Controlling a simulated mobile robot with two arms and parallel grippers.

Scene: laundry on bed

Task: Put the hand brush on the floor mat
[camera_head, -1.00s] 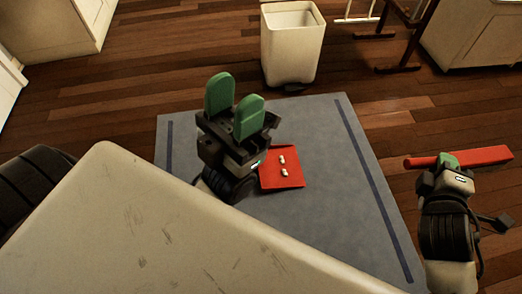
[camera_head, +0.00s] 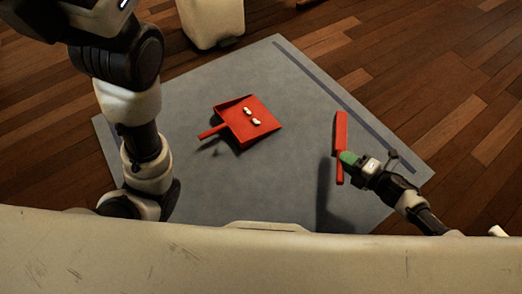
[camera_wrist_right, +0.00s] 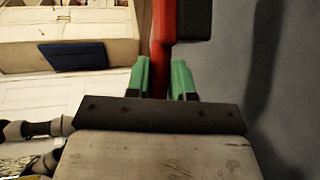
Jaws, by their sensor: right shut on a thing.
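The red hand brush (camera_head: 341,130) is in my right gripper (camera_head: 348,158), above the right part of the grey-blue floor mat (camera_head: 285,190). Its shadow falls on the mat, apart from it, toward the front. In the right wrist view, the green fingers of my right gripper (camera_wrist_right: 164,78) are on both sides of the red handle of the brush (camera_wrist_right: 163,35), and its dark bristle part shows at the top. My left arm is at the left of the head view, but its fingers are outside the picture.
A red dustpan (camera_head: 250,128) with white bits (camera_head: 252,118) lies on the mat left of the brush. A white bin (camera_head: 212,22) stands behind the mat. The mat between dustpan and brush is clear. Wooden floor (camera_head: 430,70) surrounds the mat.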

